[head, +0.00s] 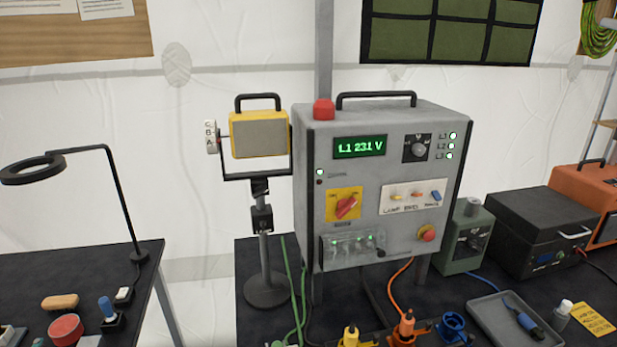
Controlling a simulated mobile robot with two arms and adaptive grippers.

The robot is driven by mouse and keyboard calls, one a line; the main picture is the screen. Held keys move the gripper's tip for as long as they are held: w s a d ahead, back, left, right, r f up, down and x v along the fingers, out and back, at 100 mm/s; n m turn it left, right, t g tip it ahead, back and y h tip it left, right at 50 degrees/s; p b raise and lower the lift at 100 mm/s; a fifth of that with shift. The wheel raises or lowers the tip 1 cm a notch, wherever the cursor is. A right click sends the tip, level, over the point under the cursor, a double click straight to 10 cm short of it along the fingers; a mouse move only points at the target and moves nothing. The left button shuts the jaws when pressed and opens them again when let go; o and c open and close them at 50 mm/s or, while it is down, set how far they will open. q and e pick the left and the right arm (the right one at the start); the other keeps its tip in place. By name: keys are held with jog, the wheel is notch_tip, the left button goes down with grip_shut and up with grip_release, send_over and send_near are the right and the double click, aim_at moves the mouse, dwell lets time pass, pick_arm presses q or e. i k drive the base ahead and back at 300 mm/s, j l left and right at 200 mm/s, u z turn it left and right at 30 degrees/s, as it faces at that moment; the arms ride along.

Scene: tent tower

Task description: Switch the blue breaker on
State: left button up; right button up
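A grey power cabinet (388,222) stands on the dark table with its front towards me. A white breaker panel (410,208) is on the right of its front. The blue breaker lever (436,197) is the rightmost on this panel. A yellow lever (396,196) and an orange lever (417,194) sit to its left. Handwritten labels run below them, too small to read surely. The blue lever looks slanted; I cannot tell whether it is on or off. Nothing covers it. Neither of my grippers shows.
A red rotary switch (346,207) on a yellow plate and a red push button (427,233) flank the panel. A yellow work lamp (260,135) stands left. Coloured plugs (407,325) and a grey tray (505,318) lie in front. A green box (466,240) stands right.

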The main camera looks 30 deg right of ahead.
aim_at(437, 195)
jog(key=z, duration=1.6)
